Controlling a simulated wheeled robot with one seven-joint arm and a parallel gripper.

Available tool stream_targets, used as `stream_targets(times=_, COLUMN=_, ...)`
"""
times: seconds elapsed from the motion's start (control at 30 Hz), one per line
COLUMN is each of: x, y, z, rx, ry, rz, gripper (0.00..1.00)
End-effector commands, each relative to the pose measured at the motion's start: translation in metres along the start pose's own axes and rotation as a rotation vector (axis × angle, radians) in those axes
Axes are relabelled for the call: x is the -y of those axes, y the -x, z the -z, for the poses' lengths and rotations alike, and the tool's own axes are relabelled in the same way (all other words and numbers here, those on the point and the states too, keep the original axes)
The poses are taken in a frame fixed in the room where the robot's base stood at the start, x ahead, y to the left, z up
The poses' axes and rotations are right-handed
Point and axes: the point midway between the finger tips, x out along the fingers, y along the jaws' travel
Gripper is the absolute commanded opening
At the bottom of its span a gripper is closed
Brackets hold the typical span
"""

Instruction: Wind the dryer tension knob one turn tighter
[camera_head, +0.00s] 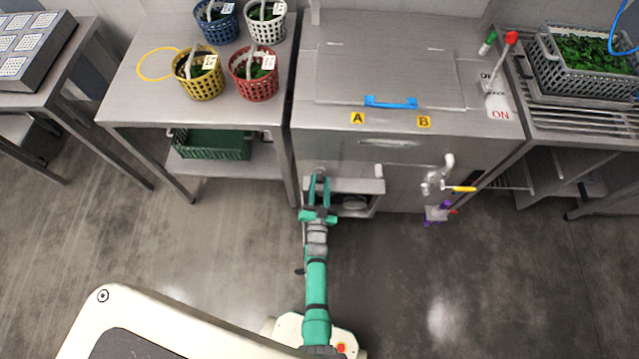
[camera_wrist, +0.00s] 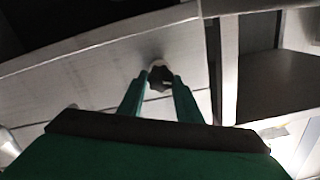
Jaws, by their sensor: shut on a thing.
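The dryer tension knob (camera_wrist: 160,75) is a dark, lobed knob on a pale collar, set on a grey metal face in the wrist view. My gripper (camera_wrist: 158,87) has its two green fingers on either side of the knob and is shut on it. In the head view my gripper (camera_head: 319,181) reaches the lower left front of the steel machine (camera_head: 300,135), beside an open recess (camera_head: 371,186).
A steel table (camera_head: 135,95) with several coloured baskets stands left of the machine. A tap-like fitting with a yellow handle (camera_head: 461,189) juts from the front at right. A red-tipped lever (camera_head: 511,38) stands above. The floor around my arm is clear.

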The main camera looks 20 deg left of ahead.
Motion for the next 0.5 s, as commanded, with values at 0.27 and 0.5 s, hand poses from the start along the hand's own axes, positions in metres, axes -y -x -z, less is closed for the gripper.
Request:
stream_targets(times=0.27, x=0.0004, y=0.0005, z=-0.0004, rx=0.000, ry=0.001, rz=0.001, gripper=0.50)
stream_targets(times=0.5, x=-0.0001, y=0.0088, z=-0.0007, rx=0.001, ry=0.002, rz=0.001, gripper=0.50)
